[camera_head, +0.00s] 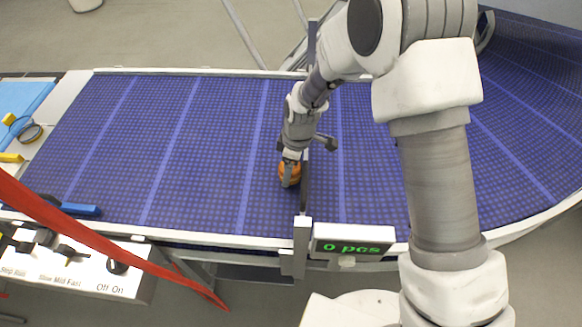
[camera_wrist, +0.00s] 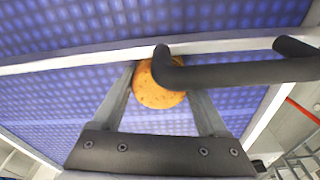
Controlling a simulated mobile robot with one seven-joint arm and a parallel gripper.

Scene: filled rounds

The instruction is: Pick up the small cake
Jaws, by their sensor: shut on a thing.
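The small cake (camera_head: 284,170) is round and orange-brown. It is between the fingertips of my gripper (camera_head: 290,172), over the blue conveyor belt in the head view. In the wrist view the cake (camera_wrist: 155,92) shows as a speckled golden disc between the two grey fingers of my gripper (camera_wrist: 160,85), which is shut on it. A dark bar crosses in front of part of the cake there. I cannot tell whether the cake touches the belt.
The blue belt (camera_head: 160,150) is otherwise bare around the gripper and curves away at right. A counter display (camera_head: 352,246) reading 0 pcs stands at the near rail. A dark upright bar (camera_head: 304,185) is just right of the gripper. A control box (camera_head: 75,265) and a red strip (camera_head: 110,243) lie at lower left.

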